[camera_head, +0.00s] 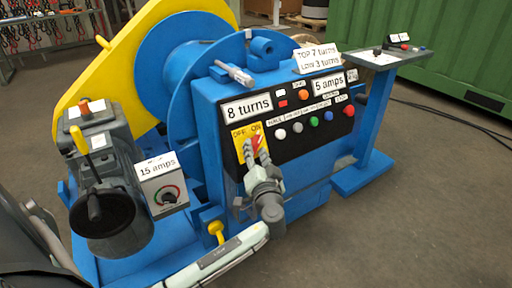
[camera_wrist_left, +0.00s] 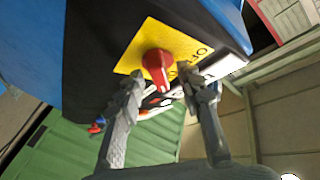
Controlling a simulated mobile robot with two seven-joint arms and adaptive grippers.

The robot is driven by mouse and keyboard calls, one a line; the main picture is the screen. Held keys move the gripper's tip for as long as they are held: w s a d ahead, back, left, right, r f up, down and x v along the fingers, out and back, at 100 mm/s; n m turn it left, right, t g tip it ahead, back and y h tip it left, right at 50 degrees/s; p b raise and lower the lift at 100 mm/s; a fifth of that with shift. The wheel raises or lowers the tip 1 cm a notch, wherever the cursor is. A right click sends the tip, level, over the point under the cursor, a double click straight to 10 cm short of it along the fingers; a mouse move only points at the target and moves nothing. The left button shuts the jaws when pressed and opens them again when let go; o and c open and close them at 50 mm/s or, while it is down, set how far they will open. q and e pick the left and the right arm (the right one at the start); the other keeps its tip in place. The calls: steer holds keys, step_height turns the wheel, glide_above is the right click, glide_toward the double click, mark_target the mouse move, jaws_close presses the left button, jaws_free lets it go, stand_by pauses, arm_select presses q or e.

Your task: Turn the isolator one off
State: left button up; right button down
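The plate is on the black front panel of a blue machine. In the left wrist view the red knob (camera_wrist_left: 157,66) stands out from the yellow plate (camera_wrist_left: 140,44). My left gripper (camera_head: 254,152) is in front of the knob and partly hides it. In the left wrist view its fingers (camera_wrist_left: 162,83) are apart, with the knob showing between their tips. I cannot tell whether either finger touches it. My right gripper is out of view.
Several coloured buttons (camera_head: 314,121) sit right of the isolator on the panel. A 15 amps box with a dial (camera_head: 168,195) and a black handwheel (camera_head: 103,212) stand to the left. A yellow knob (camera_head: 216,229) is below. Open floor lies at right.

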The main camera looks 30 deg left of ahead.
arm_select(q)
steer(key=shift+w+a, duration=0.4)
steer(key=shift+w, duration=0.1)
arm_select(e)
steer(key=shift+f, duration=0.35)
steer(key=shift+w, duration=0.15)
arm_select(q)
steer(key=shift+c, duration=1.4)
jaws_close()
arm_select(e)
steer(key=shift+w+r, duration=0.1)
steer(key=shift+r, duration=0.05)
arm_select(q)
steer(key=shift+f, duration=0.1)
